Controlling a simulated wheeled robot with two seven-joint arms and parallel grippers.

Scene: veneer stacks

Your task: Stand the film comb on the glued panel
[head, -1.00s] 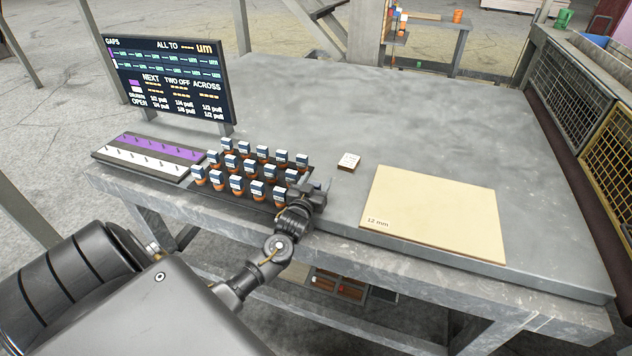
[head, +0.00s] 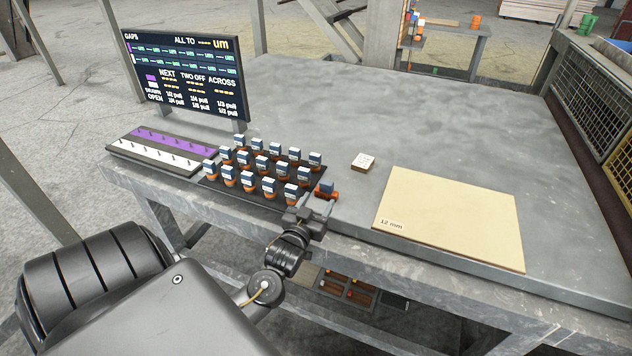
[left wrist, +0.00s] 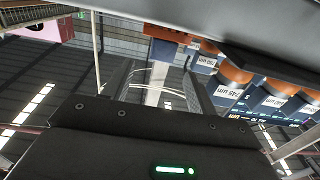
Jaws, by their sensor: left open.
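The cream panel (head: 450,220), marked "12 mm", lies flat on the right part of the bench; I cannot tell whether glue is on it. One small block with a dark blue top and orange base, likely a film comb (head: 326,188), stands apart at the right end of the rack. Several similar blue-topped, orange-based pieces (head: 268,187) stand in rows in the dark rack. My left gripper (head: 315,207) is open and empty, its fingertips close to the lone block. In the left wrist view, orange and blue pieces (left wrist: 235,75) with "um" labels show at the upper right. My right gripper is out of view.
A small white-topped block (head: 363,162) sits between rack and panel. A purple and white pegged board (head: 155,150) lies at the left, with a dark display (head: 187,75) behind it. The bench (head: 400,115) is clear at the back. Mesh-sided bins (head: 580,100) line the right edge.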

